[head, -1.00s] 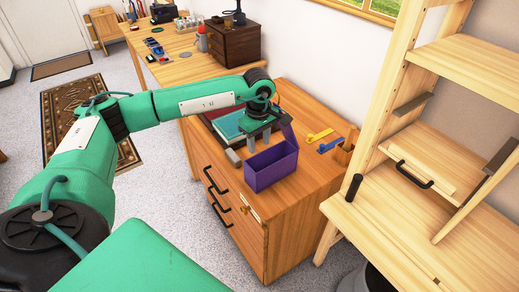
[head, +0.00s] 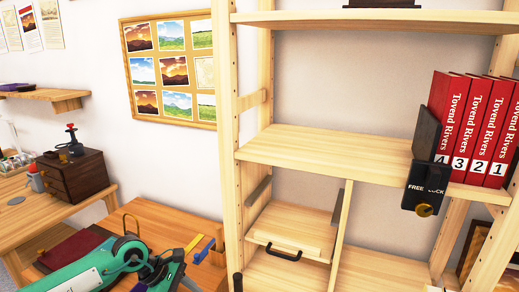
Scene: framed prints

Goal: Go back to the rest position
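My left arm comes in along the bottom left. Its wrist and the upper part of my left gripper (head: 165,271) show above the wooden cabinet top, at the lower edge of the head view. The fingers are cut off by that edge, so I cannot see whether they are open or hold anything. A small purple patch at the bottom edge beside the wrist is probably the purple box, mostly hidden. My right arm and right gripper are out of view.
Blue and yellow tools (head: 198,247) lie right of the wrist. A light wooden shelf unit (head: 330,148) stands close on the right, holding red binders (head: 475,125) and a black lock box (head: 425,188). A small dark drawer chest (head: 75,175) stands on the left desk.

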